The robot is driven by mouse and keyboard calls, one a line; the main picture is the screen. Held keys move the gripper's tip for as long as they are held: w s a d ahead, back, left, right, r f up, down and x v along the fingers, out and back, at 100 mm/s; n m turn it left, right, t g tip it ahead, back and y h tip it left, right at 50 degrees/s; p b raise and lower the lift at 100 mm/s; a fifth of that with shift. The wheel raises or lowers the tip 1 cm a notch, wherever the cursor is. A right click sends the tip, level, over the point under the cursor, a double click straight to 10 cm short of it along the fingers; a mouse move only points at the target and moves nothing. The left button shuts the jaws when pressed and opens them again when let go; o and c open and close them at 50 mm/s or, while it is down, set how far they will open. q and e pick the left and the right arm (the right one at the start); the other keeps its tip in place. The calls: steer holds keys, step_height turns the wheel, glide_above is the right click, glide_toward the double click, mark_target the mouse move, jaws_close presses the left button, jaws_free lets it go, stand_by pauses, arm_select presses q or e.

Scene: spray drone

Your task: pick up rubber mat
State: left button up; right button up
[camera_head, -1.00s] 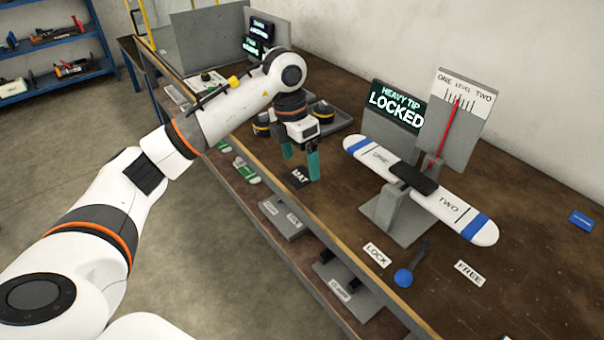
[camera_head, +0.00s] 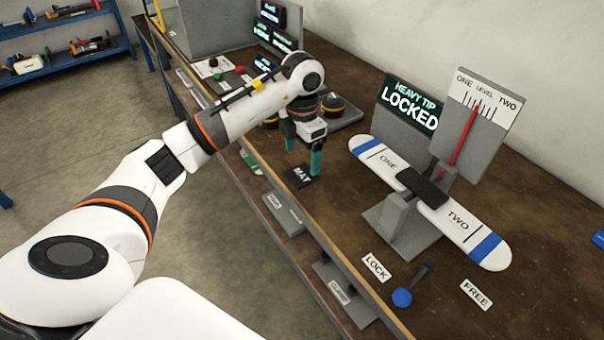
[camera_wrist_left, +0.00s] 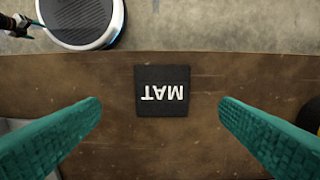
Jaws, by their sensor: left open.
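The rubber mat (camera_head: 299,177) is a small black square marked MAT. It lies flat on the brown workbench (camera_head: 335,205) near its front edge. It also shows in the left wrist view (camera_wrist_left: 162,91), where its lettering is upside down. My left gripper (camera_head: 302,168) has green fingers and points down over the mat. In the left wrist view my left gripper (camera_wrist_left: 160,118) is open, with its fingers wide apart on either side of the mat and nothing between them.
A white balance beam (camera_head: 378,160) on a grey stand is to the right, with a LOCKED sign (camera_head: 410,104) behind it. A blue-knobbed lever (camera_head: 402,297) lies between LOCK and FREE labels. A grey tray (camera_head: 345,118) with dark round items stands beyond my gripper.

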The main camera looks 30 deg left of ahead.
mark_target(302, 175)
arm_select(q)
step_height(302, 175, down, 4)
steer(key=shift+a+f+p, duration=0.1)
steer(key=shift+f+p, duration=0.05)
steer(key=shift+p, duration=0.3)
steer(key=shift+w+f, duration=0.1)
steer(key=shift+f, duration=0.4)
arm_select(e)
steer(key=shift+w+r, duration=0.55)
steer(key=shift+w, duration=0.3)
arm_select(q)
steer(key=c, duration=1)
arm_select(e)
steer(key=shift+s+d, duration=0.15)
